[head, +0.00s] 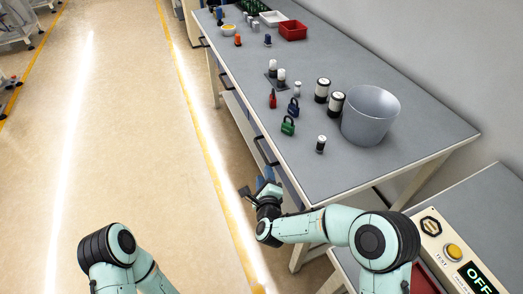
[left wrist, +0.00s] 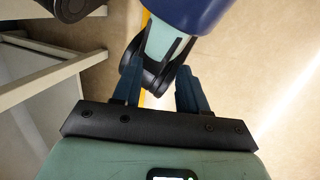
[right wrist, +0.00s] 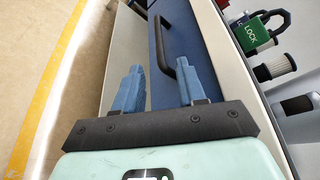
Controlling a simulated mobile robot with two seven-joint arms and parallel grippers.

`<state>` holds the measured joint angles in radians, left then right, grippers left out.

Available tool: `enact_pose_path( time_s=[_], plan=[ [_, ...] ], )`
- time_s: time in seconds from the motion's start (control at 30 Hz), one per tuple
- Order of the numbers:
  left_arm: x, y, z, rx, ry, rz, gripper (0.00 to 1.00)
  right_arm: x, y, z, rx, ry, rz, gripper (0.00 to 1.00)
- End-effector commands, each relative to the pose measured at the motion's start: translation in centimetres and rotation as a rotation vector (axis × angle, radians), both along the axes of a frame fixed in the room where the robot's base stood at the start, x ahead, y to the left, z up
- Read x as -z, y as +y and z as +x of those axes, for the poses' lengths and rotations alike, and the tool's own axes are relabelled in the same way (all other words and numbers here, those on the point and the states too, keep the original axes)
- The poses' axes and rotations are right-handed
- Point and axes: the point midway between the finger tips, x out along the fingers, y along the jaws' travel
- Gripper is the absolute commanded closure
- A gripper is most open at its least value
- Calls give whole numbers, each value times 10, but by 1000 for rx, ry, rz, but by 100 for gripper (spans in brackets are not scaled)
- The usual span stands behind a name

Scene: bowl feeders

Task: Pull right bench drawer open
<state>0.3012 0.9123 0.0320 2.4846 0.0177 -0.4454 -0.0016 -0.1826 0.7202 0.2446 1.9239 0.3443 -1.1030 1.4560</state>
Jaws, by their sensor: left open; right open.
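The right bench drawer has a dark blue front (right wrist: 192,50) with a black bar handle (right wrist: 166,42). In the head view the handle (head: 264,150) shows on the near part of the bench's left side. My right gripper (head: 265,178) is just below that handle in the picture, beside the bench edge. In the right wrist view its blue fingers (right wrist: 158,88) are apart and empty, with the handle's lower end between and just beyond the tips. I cannot tell whether they touch it. My left gripper (left wrist: 160,85) is open and empty in the left wrist view.
The grey bench top (head: 400,95) holds a grey bin (head: 370,115), a green padlock (head: 288,126), a red bin (head: 293,30) and several small parts. A side table with a control panel (head: 455,250) stands at the lower right. The floor (head: 120,130) left of the bench is clear.

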Motion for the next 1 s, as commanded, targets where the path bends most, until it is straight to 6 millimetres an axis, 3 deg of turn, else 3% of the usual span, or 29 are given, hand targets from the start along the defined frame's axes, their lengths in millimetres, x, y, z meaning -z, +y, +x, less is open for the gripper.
enact_pose_path(
  time_s=[0.6,1.0],
  plan=[
    [8,4,10,-11,-26,12,57,25,7,102,-2,3,-7,60],
    [10,6,13,-16,-36,17,57,29,9,122,-4,4,-7,60]
  ],
)
